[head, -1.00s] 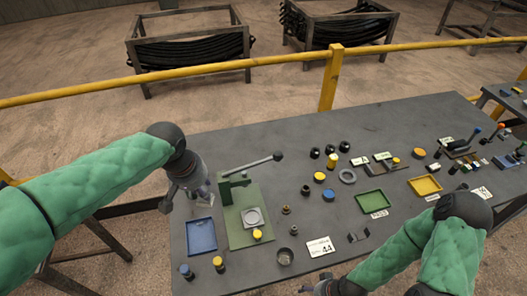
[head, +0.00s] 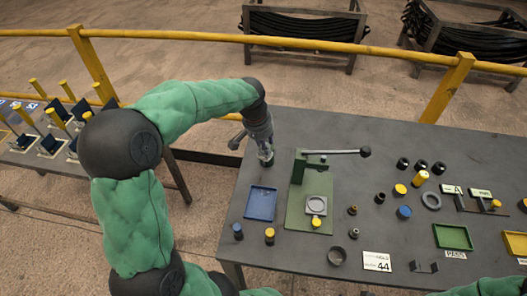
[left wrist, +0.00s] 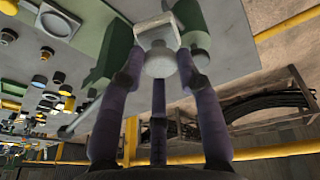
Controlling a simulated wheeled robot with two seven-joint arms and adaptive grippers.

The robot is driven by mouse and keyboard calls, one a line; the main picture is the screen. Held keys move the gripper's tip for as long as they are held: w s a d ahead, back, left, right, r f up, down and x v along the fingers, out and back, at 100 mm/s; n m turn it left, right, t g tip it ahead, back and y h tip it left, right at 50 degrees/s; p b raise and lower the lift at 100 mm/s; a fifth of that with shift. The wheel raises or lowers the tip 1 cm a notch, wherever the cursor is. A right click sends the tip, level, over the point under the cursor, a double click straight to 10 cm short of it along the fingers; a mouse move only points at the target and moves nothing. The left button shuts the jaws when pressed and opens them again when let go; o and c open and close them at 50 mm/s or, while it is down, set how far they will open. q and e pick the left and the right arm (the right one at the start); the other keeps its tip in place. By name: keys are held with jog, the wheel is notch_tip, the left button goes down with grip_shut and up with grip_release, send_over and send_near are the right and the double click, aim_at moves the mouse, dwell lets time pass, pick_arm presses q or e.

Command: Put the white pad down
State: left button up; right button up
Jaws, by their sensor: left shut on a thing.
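The white pad (left wrist: 157,35) is a small pale block with a rounded grey part, seen close up in the left wrist view. My left gripper (left wrist: 160,68) is shut on it, with the dark purple fingers around it. In the head view my left gripper (head: 266,160) hangs over the table's left end, behind the blue tray (head: 261,204) and left of the green press (head: 311,190). The pad is mostly hidden by the fingers there. My right gripper is outside both current views.
The press has a long lever (head: 335,152) reaching right and a pale square plate (head: 316,205) on its base. Yellow-topped and dark small parts stand in front of the tray. A yellow rail (head: 200,36) runs behind the table (head: 355,135).

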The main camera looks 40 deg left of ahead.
pick_arm(q)
jog(key=shift+w+a+f, duration=0.15)
jog(key=shift+a+f, duration=0.1)
jog(key=shift+f, duration=0.1)
jog(key=shift+s+a+b+x, duration=0.15)
jog(key=shift+b+x, duration=0.2)
jog(key=shift+x, duration=0.55)
jog(key=shift+s+a+b+x, duration=0.15)
jog(key=shift+b+x, duration=0.15)
jog(key=shift+x, duration=0.6)
jog(key=shift+f, duration=0.1)
jog(key=shift+f, duration=0.2)
jog(key=o, duration=1.2)
jog(key=shift+c, duration=0.2)
